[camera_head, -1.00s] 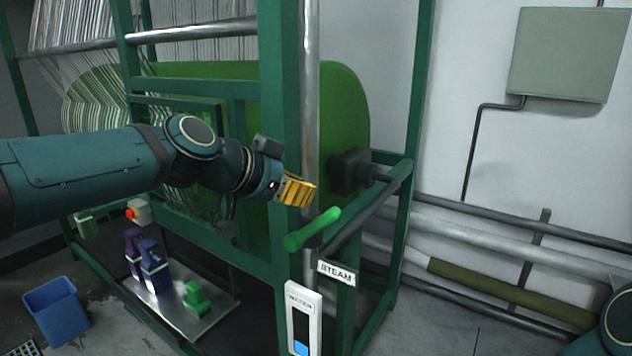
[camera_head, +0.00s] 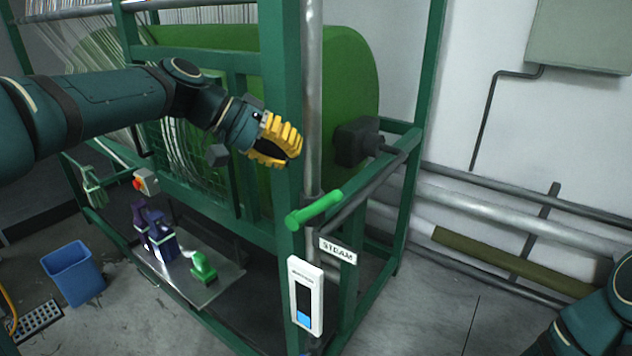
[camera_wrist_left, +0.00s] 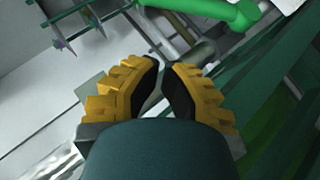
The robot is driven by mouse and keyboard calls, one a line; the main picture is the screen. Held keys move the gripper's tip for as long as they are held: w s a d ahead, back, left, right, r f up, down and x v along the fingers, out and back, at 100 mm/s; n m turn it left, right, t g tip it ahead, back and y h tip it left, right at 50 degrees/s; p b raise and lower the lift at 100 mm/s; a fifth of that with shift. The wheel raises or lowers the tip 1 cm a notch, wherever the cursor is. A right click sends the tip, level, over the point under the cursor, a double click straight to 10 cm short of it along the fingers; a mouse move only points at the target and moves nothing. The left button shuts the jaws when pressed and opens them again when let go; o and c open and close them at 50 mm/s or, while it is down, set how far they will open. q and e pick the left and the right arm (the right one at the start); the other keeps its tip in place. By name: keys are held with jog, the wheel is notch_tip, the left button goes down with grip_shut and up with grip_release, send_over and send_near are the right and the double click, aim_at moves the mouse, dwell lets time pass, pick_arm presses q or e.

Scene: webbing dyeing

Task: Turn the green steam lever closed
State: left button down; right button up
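The green steam lever (camera_head: 316,208) is a bright green bar at the frame's front corner post. It tilts up to the right, above the STEAM label (camera_head: 338,251). It also shows at the top of the left wrist view (camera_wrist_left: 238,14). My left gripper (camera_head: 294,157), with yellow ridged fingers and dark pads, is above and slightly left of the lever, apart from it. In the left wrist view its fingertips (camera_wrist_left: 164,64) have a narrow gap between them, with nothing held. My right gripper is out of view; only part of that arm shows at the lower right.
The green frame post (camera_head: 281,100) and a steel pipe (camera_head: 312,90) stand right by the left gripper. A white gauge (camera_head: 306,296) sits below the label. A dark block with a shaft (camera_head: 357,142) is behind the lever. A blue bin (camera_head: 74,274) stands at the lower left.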

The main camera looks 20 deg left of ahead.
aim_at(305, 162)
pick_arm(q)
jog(key=x, duration=0.3)
jog(key=shift+w+d+f, duration=0.1)
jog(key=shift+d+f, duration=0.05)
jog(key=shift+d, duration=0.15)
jog(key=shift+s+d+f, duration=0.4)
jog(key=shift+d+f, duration=0.2)
jog(key=shift+f, duration=0.1)
jog(key=shift+s+d+f, duration=0.4)
jog(key=shift+d+f, duration=0.2)
jog(key=shift+f, duration=0.1)
jog(key=shift+s+d+f+y, duration=0.1)
jog(key=shift+s+d+y, duration=0.05)
jog(key=shift+d+y, duration=0.15)
